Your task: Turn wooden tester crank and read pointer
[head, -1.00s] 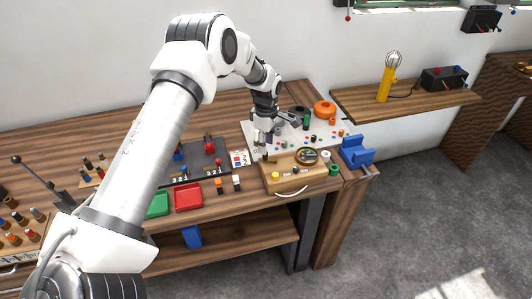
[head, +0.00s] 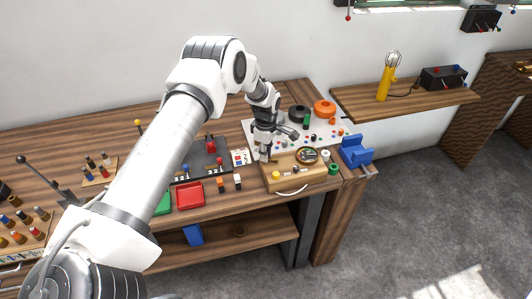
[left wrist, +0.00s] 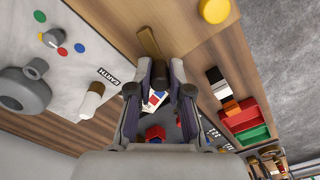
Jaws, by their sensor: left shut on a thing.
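The wooden tester (head: 300,183) is a box at the bench's front right, with a round dark-faced dial (head: 306,156) and a yellow knob (head: 276,175) on top. The yellow knob also shows in the left wrist view (left wrist: 214,10). My left gripper (head: 264,158) points down at the tester's left back corner. In the left wrist view my left gripper (left wrist: 159,80) is shut on the dark crank grip (left wrist: 160,72), at the end of a brass-coloured crank arm (left wrist: 149,43). The pointer is too small to read. My right gripper is out of view.
A white board (head: 322,131) with coloured parts lies behind the tester. A blue cradle (head: 356,152) stands to its right. A red tray (head: 190,196) and small blocks are to its left. A shelf (head: 410,103) with a yellow lamp (head: 384,90) is at the right.

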